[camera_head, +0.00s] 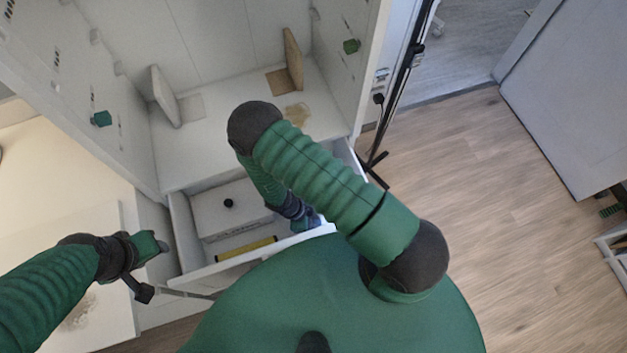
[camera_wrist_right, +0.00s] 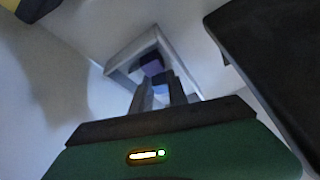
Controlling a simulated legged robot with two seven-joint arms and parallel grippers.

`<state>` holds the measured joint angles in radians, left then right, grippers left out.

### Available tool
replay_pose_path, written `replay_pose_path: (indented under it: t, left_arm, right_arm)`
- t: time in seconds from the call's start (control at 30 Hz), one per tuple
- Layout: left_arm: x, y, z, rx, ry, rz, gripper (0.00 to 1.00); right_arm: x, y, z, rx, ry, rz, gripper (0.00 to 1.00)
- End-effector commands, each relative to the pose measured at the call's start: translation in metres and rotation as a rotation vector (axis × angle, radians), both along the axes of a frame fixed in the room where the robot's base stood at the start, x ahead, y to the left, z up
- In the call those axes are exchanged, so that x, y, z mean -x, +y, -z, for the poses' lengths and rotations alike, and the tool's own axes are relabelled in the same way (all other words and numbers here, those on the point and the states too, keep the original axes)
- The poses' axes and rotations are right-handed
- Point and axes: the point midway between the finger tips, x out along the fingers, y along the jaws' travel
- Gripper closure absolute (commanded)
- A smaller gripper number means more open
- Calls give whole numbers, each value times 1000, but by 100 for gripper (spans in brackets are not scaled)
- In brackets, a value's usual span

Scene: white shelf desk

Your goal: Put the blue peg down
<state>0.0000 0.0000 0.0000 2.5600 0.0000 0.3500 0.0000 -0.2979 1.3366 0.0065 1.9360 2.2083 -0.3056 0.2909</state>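The blue peg (camera_wrist_right: 160,82) shows in the right wrist view as a small blue piece between the tips of my right gripper (camera_wrist_right: 161,94). The two dark fingers stand on either side of it and look shut on it. Just beyond is a darker purple-blue piece (camera_wrist_right: 151,63) inside a grey square-edged frame; whether it belongs to the peg I cannot tell. In the head view my right gripper (camera_head: 306,222) reaches down at the right end of the open drawer, and the peg cannot be made out. My left gripper (camera_head: 152,246) is empty, left of the drawer; its fingers are unclear.
The open white drawer (camera_head: 183,229) holds a white box with a black knob (camera_head: 228,203) and a yellow bar (camera_head: 245,248). Above it, the white shelf (camera_head: 215,140) carries two upright boards. Shelf walls stand on both sides. Open wooden floor (camera_head: 500,250) lies to the right.

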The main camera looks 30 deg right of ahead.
Motion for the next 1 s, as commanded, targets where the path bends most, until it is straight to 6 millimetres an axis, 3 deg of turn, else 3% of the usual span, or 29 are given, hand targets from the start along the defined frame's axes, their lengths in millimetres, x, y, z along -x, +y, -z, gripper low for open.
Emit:
replay_pose_path:
  t: [0.17,0.5,0.63,1.0]
  left_arm:
    - [0,0,-11,0,0,0,56]
    - [0,0,-36,0,0,0,56]
    - [0,0,-38,0,0,0,56]
    - [0,0,-43,0,0,0,56]
  right_arm:
    - [-1,4,-20,-5,3,5,59]
    - [-20,34,-104,-1,1,3,59]
    - [-23,39,-117,2,2,1,59]
    - [-24,40,-124,3,3,1,59]
